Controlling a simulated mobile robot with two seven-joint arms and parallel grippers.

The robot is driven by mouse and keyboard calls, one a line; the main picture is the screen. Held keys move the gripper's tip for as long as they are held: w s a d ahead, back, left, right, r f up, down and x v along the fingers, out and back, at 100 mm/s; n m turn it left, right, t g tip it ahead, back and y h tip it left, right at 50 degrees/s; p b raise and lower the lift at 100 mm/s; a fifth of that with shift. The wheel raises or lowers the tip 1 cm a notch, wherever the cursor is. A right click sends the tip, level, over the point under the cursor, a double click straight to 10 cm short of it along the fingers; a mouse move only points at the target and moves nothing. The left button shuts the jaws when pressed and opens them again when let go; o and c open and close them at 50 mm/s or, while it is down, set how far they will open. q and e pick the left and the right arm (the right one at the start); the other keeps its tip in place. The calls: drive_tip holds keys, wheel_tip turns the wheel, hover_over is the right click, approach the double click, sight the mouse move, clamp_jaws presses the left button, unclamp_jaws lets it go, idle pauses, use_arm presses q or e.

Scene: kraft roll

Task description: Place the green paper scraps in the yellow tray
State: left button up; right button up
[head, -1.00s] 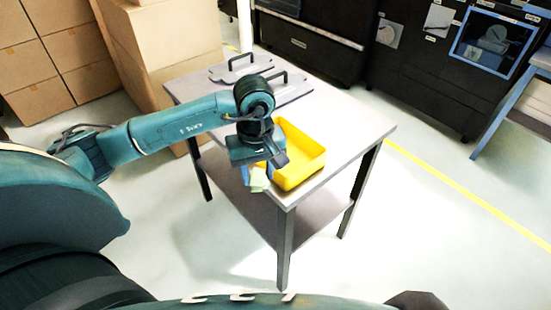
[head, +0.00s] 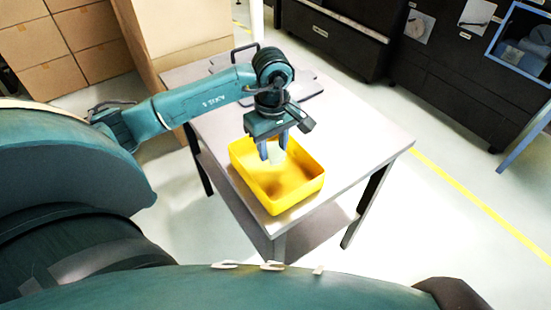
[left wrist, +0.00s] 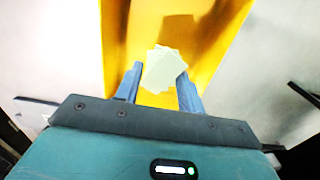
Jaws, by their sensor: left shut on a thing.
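The yellow tray (head: 293,197) stands on the grey table near its front corner. Its inside looks empty in the head view. My left gripper (head: 273,155) is over the tray, pointing down, shut on the pale green paper scraps (head: 276,154). In the left wrist view the scraps (left wrist: 163,69) are a small, uneven stack between the blue fingertips of my left gripper (left wrist: 160,85), with the yellow tray (left wrist: 125,45) below them. I cannot tell the exact height above the tray floor. My right gripper is not in view.
The table top (head: 365,140) is clear to the right of the tray. Dark grey plates with handles (head: 300,84) lie at the table's back. Cardboard boxes (head: 180,35) stand behind on the left, and dark machines (head: 450,80) stand at the back right.

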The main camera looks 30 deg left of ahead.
sight(273, 160)
use_arm(q)
drive_tip(key=shift+f, duration=0.8)
wheel_tip(273, 160, down, 3)
drive_tip(key=shift+f, duration=0.4)
drive_tip(key=o, duration=0.9)
drive_tip(key=shift+o, duration=0.2)
drive_tip(key=shift+r, duration=0.1)
